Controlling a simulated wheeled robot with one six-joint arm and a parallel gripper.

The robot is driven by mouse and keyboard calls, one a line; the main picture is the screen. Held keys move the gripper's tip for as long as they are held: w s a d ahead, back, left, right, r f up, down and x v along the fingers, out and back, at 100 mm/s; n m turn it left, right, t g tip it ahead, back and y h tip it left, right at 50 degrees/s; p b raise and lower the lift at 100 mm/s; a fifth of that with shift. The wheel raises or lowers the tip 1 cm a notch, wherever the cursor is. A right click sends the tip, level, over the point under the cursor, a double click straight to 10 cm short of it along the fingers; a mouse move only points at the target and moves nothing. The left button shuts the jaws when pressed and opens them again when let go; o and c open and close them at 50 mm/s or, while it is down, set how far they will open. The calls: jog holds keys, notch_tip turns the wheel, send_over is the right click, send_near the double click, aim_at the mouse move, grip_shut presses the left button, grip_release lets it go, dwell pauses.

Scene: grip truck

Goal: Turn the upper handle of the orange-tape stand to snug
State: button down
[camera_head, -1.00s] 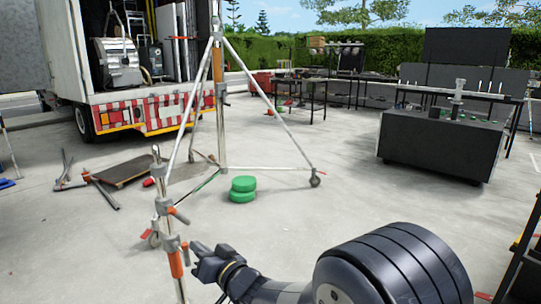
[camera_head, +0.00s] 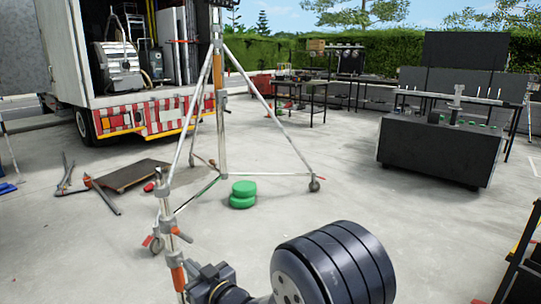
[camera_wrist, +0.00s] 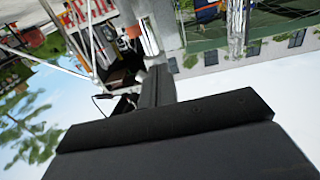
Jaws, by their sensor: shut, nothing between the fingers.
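The orange-tape stand (camera_head: 166,210) is a thin upright metal stand at lower left in the head view, with an orange band (camera_head: 178,277) around its lower visible part. Its upper handle (camera_head: 182,235) is a short orange-red lever pointing down and right from a collar above the band. My gripper (camera_head: 204,275) is shut and empty, close to the right of the band and below the upper handle. In the head view I cannot tell whether it touches the stand. In the wrist view my dark gripper (camera_wrist: 160,88) fills the middle, and the handle cannot be made out there.
A large tripod stand (camera_head: 222,130) on wheels stands behind, with green discs (camera_head: 243,195) beside it. An open truck (camera_head: 140,100) is at back left. A dark case (camera_head: 440,150) stands at right. The concrete between is mostly clear.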

aim_at(178, 232)
jog(key=shift+b+x, duration=0.65)
jog(key=shift+x, duration=1.35)
jog(key=shift+w+d+r, duration=0.15)
jog(key=shift+w+r, duration=0.05)
jog(key=shift+r, duration=0.35)
jog(key=shift+w+d+f+b, duration=0.25)
jog(key=shift+w+d+b, duration=0.35)
jog(key=shift+b, duration=0.4)
jog(key=shift+w+d+r, duration=0.2)
jog(key=shift+w+d, duration=0.35)
jog(key=shift+b, duration=0.35)
